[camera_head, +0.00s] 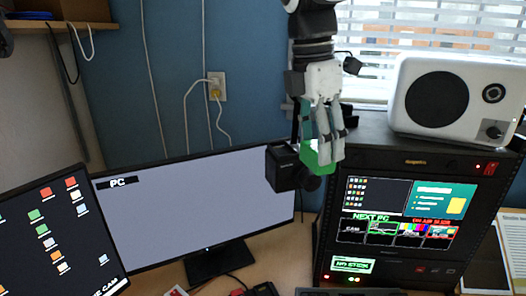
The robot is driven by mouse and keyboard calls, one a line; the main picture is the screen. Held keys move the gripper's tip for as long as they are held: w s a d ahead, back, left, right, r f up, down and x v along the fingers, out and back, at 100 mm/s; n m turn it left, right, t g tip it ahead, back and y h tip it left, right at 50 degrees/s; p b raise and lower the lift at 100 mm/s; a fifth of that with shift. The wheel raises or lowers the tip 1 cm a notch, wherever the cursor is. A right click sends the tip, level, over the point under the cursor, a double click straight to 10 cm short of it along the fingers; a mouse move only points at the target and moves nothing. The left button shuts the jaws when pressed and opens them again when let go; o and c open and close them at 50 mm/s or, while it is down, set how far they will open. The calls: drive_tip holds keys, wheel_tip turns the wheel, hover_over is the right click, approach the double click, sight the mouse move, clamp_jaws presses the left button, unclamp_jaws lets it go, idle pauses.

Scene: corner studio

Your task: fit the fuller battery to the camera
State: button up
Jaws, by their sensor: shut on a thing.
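My gripper (328,150) points down in the upper middle of the view, its fingers shut on a green block (317,161), which I take for a battery. Only part of the block shows past the fingers, and no charge marking on it can be read. The black camera (286,169) is just left of the block, in front of the monitor's right edge. The block overlaps the camera's right side in view. I cannot tell whether they touch or whether the block is seated. No second battery can be made out.
A wide monitor (190,205) marked PC stands behind left, with another screen (55,240) at far left. A black rack unit (420,170) with lit screens stands close on the right, a white speaker (455,98) on top. Some desk (280,255) is bare between.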

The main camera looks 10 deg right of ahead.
drive_tip(key=shift+s+r, duration=0.15)
drive_tip(key=shift+r, duration=0.25)
drive_tip(key=shift+w+r, duration=0.1)
drive_tip(key=shift+w, duration=0.2)
drive_tip(key=w, duration=0.5)
drive_tip(key=w+a+f+p, duration=0.1)
drive_tip(key=w, duration=0.9)
drive_tip(key=shift+a+f, duration=0.25)
drive_tip(key=shift+f+p, duration=0.75)
drive_tip(key=shift+f, duration=1)
drive_tip(key=o, duration=1.3)
drive_tip(key=shift+f, duration=0.15)
drive_tip(key=r, duration=0.4)
drive_tip(key=a+r+b, duration=0.1)
drive_tip(key=r, duration=0.3)
drive_tip(key=r+b, duration=0.1)
drive_tip(key=r, duration=0.3)
drive_tip(key=shift+a, duration=0.4)
